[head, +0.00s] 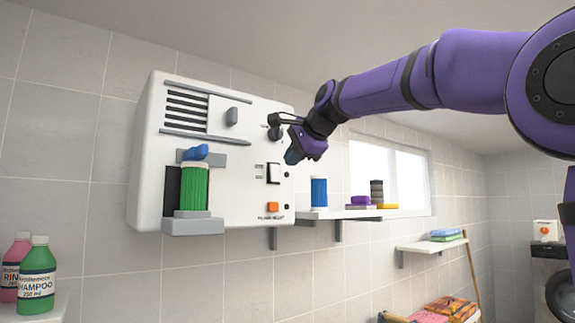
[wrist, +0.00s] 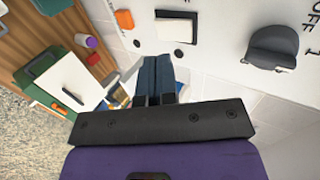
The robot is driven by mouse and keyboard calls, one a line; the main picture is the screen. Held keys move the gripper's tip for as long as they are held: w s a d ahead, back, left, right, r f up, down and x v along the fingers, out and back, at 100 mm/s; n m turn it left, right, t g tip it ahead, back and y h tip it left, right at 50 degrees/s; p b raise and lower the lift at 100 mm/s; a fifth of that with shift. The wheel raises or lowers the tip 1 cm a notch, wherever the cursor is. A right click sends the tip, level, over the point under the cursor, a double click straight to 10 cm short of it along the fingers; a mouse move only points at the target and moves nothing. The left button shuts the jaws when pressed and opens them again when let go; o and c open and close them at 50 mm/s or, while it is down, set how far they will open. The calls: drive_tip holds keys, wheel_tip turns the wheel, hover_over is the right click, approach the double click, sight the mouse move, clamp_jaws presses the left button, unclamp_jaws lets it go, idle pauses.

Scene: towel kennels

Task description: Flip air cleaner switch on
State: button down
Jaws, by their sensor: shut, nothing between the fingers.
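The air cleaner (head: 225,195) is a white box on the tiled wall. On its front right is a white rocker switch (head: 273,173) in a black frame, with small marks left of it; the rocker also shows at the top of the wrist view (wrist: 175,28). I cannot tell its position. A dark knob (head: 275,133) is above it; in the wrist view a knob (wrist: 272,48) has OFF lettering beside it. My gripper (head: 292,156) is shut and empty, its blue fingertips (wrist: 154,65) apart from the rocker, in front of the panel's right edge.
An orange button (head: 272,207) is below the rocker. A green canister (head: 194,187) with a blue clamp sits at the box's lower left. A shelf (head: 345,214) right of the box holds a blue canister (head: 319,192). Bottles (head: 38,270) stand lower left.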

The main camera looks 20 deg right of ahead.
drive_tip(key=v, duration=0.8)
drive_tip(key=shift+r, duration=0.2)
